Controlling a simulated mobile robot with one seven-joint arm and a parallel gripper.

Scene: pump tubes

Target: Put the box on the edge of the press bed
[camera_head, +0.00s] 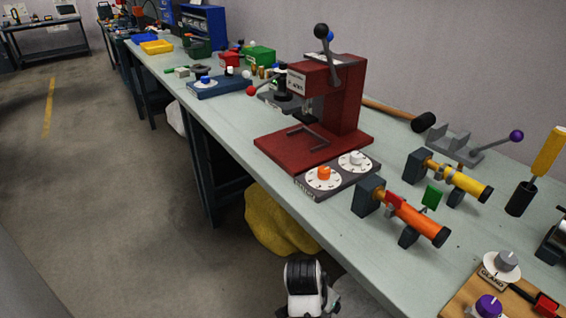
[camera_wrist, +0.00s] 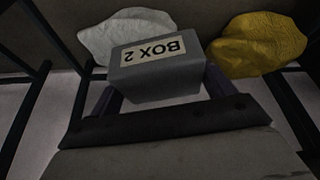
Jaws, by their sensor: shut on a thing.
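A grey box (camera_wrist: 150,88) with a pale label reading "BOX 2", upside down in the wrist view, sits between the purple fingers of my gripper (camera_wrist: 163,90). My gripper is shut on it. In the head view only a white and black part of my arm shows, low in front of the bench; the box and fingers cannot be made out there. The dark red press (camera_head: 335,100) stands on the bench, with its flat red press bed (camera_head: 285,150) at its foot. A grey bracket-like piece lies on the bed. The bed's front-left edge is clear.
The pale bench (camera_head: 235,130) runs from back left to front right. A dial panel (camera_head: 335,178) sits against the bed's front.

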